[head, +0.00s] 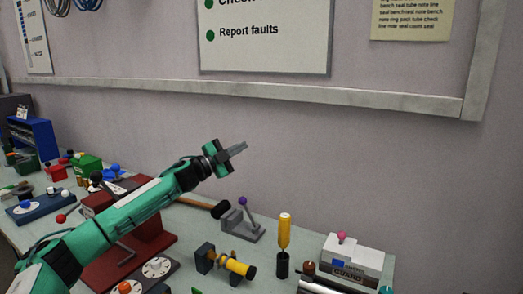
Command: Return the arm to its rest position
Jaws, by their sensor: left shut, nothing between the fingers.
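My left arm is green and comes in from the lower left, reaching up and to the right over the bench. My left gripper (236,151) is at its end, raised above the bench in front of the bare wall. Its grey fingers are together with nothing between them, and it touches nothing. My right gripper is not in the head view.
The bench (205,226) is crowded. A dark red stand (148,240) is behind and below my left arm. A grey block with a purple-knobbed lever (241,224), a yellow-handled tool (284,232) and a white box (352,261) stand to the right. The air around the gripper is clear.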

